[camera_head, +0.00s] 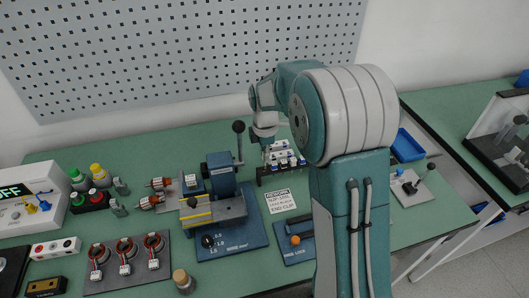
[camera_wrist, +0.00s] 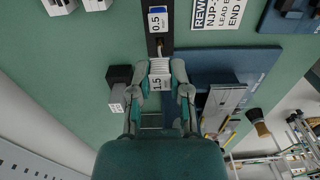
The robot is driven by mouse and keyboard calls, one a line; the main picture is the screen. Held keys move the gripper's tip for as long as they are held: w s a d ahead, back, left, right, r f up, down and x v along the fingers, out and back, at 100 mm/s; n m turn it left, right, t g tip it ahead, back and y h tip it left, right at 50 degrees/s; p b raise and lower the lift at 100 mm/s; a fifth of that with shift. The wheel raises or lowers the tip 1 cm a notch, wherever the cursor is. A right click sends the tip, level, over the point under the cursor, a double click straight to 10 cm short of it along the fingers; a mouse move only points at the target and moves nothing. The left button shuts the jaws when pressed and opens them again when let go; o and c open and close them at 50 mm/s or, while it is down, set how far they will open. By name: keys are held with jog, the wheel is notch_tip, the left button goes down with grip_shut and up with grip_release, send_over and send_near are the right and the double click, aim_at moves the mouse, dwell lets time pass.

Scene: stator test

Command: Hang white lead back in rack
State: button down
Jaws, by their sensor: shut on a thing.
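In the wrist view my gripper (camera_wrist: 162,72) is shut on a white block marked 1.5 (camera_wrist: 160,84), which I take to be the white lead's tag. The block sits between both fingertips, at the near end of a black bar of the rack (camera_wrist: 154,45). A blue-and-white 0.5 label (camera_wrist: 158,19) is on that bar. In the head view the rack (camera_head: 262,181) is a low black holder with several white and blue pieces. My gripper (camera_head: 268,143) is above its left part. I cannot tell whether the lead touches the rack.
A blue-based machine (camera_head: 228,232) with an upright black-knobbed lever stands left of the rack. A printed sign (camera_head: 279,201) lies in front. A blue tray (camera_head: 407,147) is at the right. In the wrist view a black block (camera_wrist: 120,76) stands close left of the fingers.

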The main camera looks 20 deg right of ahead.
aim_at(264, 168)
jog(key=shift+a+f, duration=0.15)
jog(key=shift+a, duration=0.05)
dwell(0.4)
jog(key=shift+f, duration=0.4)
dwell(0.7)
jog(key=shift+f, duration=1)
jog(key=shift+f, duration=0.1)
jog(key=shift+f, duration=0.85)
jog(key=c, duration=0.5)
grip_release()
